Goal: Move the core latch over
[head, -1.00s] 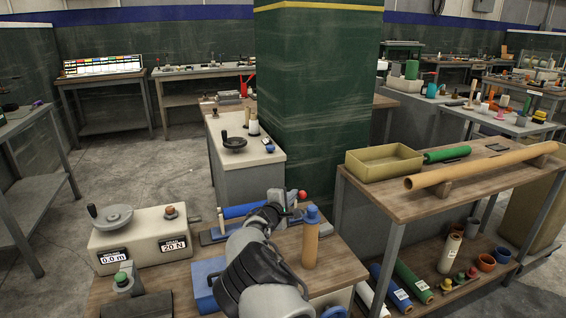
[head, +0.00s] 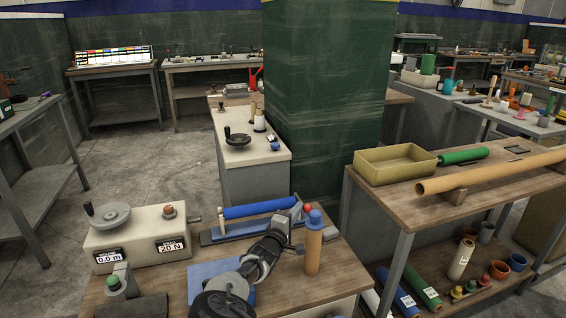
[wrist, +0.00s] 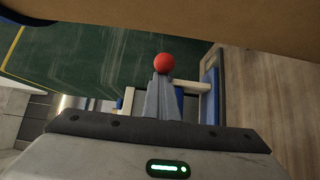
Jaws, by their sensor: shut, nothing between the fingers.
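A stand (head: 222,233) with a blue roll (head: 258,207) lies across the back of the near bench. The core latch, with its red ball knob (head: 308,208), is at the stand's right end, beside an upright tan cylinder (head: 313,250) with a blue cap. My gripper (head: 288,220) is at that end, just left of the knob; the head view shows its fingers poorly. In the wrist view, my gripper (wrist: 162,78) has its grey fingers together and empty. The red knob (wrist: 164,63) shows right at their tips; I cannot tell whether they touch it.
A grey box with a handwheel (head: 137,238) and two displays stands on the bench's left. A blue sheet (head: 207,278) lies under my arm. A wooden table (head: 420,215) with a tray (head: 395,166) and long tube (head: 490,174) stands right. A green pillar (head: 325,100) rises behind.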

